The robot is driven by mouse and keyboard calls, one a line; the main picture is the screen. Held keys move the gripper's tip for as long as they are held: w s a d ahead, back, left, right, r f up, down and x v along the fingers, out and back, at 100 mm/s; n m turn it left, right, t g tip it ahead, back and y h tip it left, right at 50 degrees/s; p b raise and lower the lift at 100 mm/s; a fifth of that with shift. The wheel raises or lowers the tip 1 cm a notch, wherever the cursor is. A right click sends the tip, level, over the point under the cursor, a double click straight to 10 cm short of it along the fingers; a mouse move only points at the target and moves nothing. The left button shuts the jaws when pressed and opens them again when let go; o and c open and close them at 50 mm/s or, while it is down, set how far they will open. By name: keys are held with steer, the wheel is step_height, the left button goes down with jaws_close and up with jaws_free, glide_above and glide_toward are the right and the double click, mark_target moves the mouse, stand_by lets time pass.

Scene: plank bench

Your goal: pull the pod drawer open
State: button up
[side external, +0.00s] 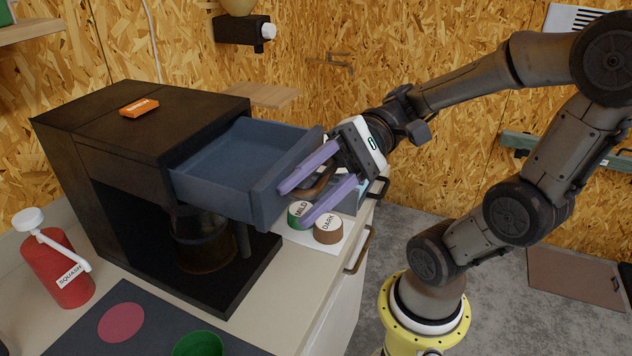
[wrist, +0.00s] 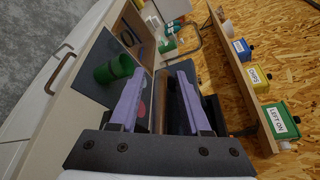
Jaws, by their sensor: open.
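The pod drawer (side external: 235,160) is a blue-grey, empty open box that stands well out of the upper front of the black coffee machine (side external: 110,150). Its brown handle (side external: 318,186) is on the front panel. My gripper (side external: 296,206) is open at the drawer front, with its two purple fingers on either side of the handle. I cannot tell whether a finger touches the handle. In the wrist view my gripper (wrist: 159,78) shows both fingers apart. The handle is hard to make out there.
A green pod marked MILD (side external: 300,212) and a brown pod marked DARK (side external: 328,230) sit below the drawer front. A red squash bottle (side external: 58,265) stands left of the machine. A green cup (side external: 198,344) stands on the dark mat (side external: 85,325). An orange object (side external: 139,108) lies on the machine.

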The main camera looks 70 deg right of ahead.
mark_target(332, 172)
steer(key=shift+v, duration=3.75)
steer(key=shift+a, duration=0.1)
steer(key=shift+s+a, duration=0.1)
steer(key=shift+a, duration=0.1)
steer(key=s+a+f+n+g+h, duration=0.4)
steer(key=s+f+n+g+h, duration=0.3)
steer(key=s+f+n, duration=0.15)
steer(key=w+d+f+n+t+h, duration=0.1)
steer(key=w+d+t+h, duration=0.6)
steer(key=w+d, duration=0.2)
steer(key=shift+w+d+n+t+h, duration=0.3)
steer(key=shift+d+n+h, duration=0.1)
steer(key=shift+d, duration=0.35)
